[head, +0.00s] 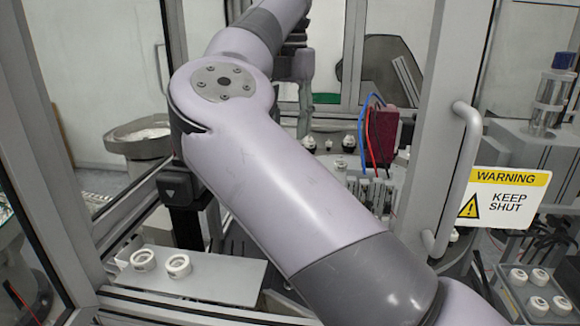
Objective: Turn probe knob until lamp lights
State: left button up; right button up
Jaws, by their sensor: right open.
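My right arm crosses the middle of the head view and hides much of the cell. What looks like my right gripper (304,102) shows small beyond the arm, pointing down inside the cell; its jaws are open, and I see nothing held. Several small dark-topped white fittings (349,142) stand on the machine below and right of it. I cannot tell whether one of them is the probe knob. I cannot pick out the lamp or tell whether it is lit. My left gripper is not in view.
A door frame with a handle (462,180) and a warning sign (507,195) stands right. A dark red block (396,130) with red and blue wires sits behind my arm. White rings (177,265) lie on a grey plate (215,277). A bowl (140,138) is at left.

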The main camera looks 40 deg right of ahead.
jog(key=f, duration=0.2)
jog(key=f+p, duration=0.1)
jog(key=f, duration=0.2)
jog(key=f+p, duration=0.1)
jog(key=f, duration=0.2)
jog(key=shift+w+d, duration=0.25)
jog(key=shift+d, duration=0.1)
jog(key=shift+s+a+f, duration=0.1)
jog(key=shift+f, duration=0.55)
jog(key=shift+c, duration=0.3)
grip_shut()
